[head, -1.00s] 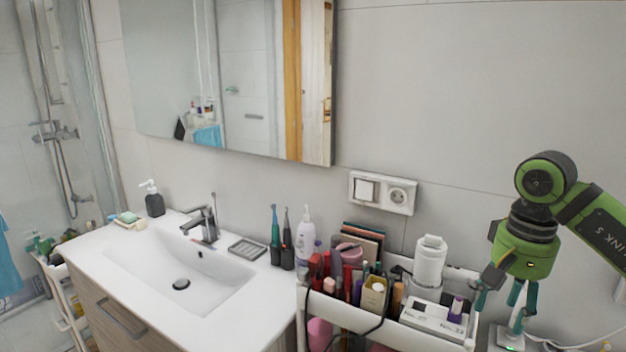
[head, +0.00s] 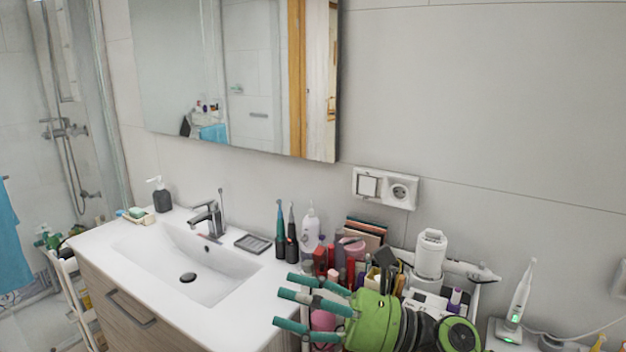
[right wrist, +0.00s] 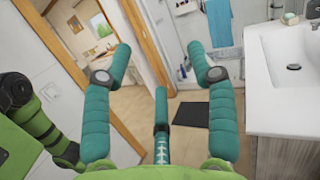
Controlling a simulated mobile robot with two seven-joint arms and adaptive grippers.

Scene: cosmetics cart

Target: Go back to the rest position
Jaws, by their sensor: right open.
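My right gripper (head: 284,300) is in the lower middle of the head view, in front of the cosmetics cart, with its teal fingers pointing left toward the washbasin counter. Its fingers are spread and nothing is between them. In the right wrist view the open fingers (right wrist: 160,62) show against the floor and the doorway. The gripper's green body hides part of the cart (head: 473,318) and its items. My left gripper is in neither view. A green and black arm part of mine shows at the left of the right wrist view.
The white counter with its basin (head: 215,275) is at left. A soap dispenser (head: 162,196), faucet (head: 212,218) and toothbrushes (head: 280,232) stand on it. Crowded cosmetics and a white device (head: 431,254) fill the cart. A lit electric toothbrush (head: 520,295) stands at right.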

